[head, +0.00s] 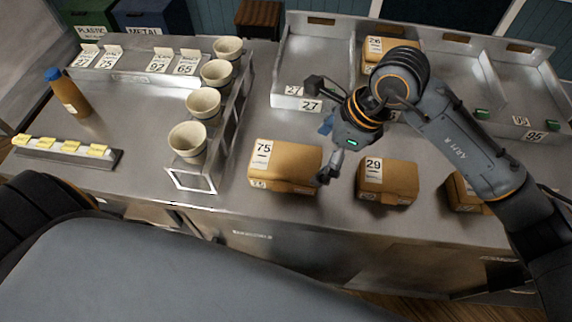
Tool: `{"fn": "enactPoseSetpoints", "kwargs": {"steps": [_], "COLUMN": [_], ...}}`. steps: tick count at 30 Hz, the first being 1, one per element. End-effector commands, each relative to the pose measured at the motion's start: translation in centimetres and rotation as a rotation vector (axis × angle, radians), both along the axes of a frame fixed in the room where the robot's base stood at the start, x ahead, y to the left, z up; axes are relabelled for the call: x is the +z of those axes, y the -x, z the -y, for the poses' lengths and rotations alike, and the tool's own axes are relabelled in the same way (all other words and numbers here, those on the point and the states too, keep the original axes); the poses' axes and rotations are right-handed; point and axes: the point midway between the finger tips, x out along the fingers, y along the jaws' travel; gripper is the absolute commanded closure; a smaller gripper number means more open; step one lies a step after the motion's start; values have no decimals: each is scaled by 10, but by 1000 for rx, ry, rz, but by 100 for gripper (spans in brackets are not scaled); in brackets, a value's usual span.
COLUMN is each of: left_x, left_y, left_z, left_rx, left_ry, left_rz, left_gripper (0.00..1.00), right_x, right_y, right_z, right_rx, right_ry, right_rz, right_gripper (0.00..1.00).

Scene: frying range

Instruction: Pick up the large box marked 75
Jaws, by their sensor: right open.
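The large brown box marked 75 (284,170) sits on the steel counter near its front edge, in the middle of the head view. My right gripper (326,132) reaches in from the right, above and beside the box's right end. It is open and empty. One finger hangs low by the box's right side; whether it touches the box I cannot tell. My left gripper is not in view.
A box marked 29 (386,182) stands just right, with another brown box (465,192) beyond. Steel bays (310,55) behind have number tags; one holds a box marked 26 (388,48). Left are a cup rack (230,125) with several cups and a bottle (68,93).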

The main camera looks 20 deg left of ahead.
Motion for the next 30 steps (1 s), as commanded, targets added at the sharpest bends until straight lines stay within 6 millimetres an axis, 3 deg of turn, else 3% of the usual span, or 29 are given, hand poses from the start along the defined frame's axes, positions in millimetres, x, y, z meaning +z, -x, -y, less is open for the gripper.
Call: {"fn": "enactPoseSetpoints", "kwargs": {"steps": [2, 5, 10, 15, 21, 29, 30], "left_x": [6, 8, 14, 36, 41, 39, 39], "left_y": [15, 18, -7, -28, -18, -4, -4], "left_z": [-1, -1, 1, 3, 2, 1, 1], "left_rx": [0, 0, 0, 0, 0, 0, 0], "left_ry": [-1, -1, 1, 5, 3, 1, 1], "left_rz": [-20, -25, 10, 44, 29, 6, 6], "left_gripper": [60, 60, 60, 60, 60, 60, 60], "right_x": [-11, -22, -31, -47, -71, -75, -75], "right_y": [2, 3, 4, 8, 9, 9, 9], "right_z": [-6, -10, -15, -29, -37, -38, -38], "right_rx": [1, -1, 1, 0, -1, 1, 0], "right_ry": [1, -1, -1, -2, -2, -2, -2], "right_rz": [-4, -3, -2, -7, -4, 0, 0], "right_gripper": [0, 0, 0, 0, 0, 0, 8]}}
